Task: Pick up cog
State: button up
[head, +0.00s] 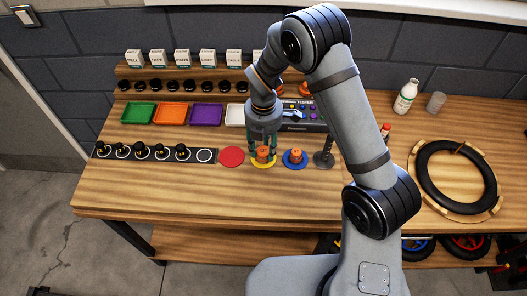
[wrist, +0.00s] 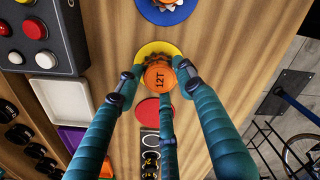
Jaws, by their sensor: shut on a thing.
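An orange cog marked 12T (wrist: 159,75) is between the fingers of my gripper (wrist: 158,88) in the wrist view. My gripper is shut on it, with teal fingers around its sides. The cog sits over a yellow disc (wrist: 158,48); I cannot tell whether it touches the disc. In the head view my gripper (head: 263,150) is above the yellow disc (head: 264,165), with the orange cog (head: 263,154) between its fingers. Another orange cog (head: 295,155) stands on a blue disc (head: 287,164) to the right.
A red disc (head: 231,157) lies empty to the left. Beyond it is a dark strip (head: 129,155) with several black-and-yellow pieces. Coloured trays (head: 171,113) and a control box (head: 309,126) stand behind. A grey stand (head: 324,158) and a tyre (head: 457,203) are to the right. The bench front is clear.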

jog(key=c, duration=0.4)
jog(key=shift+r, duration=0.1)
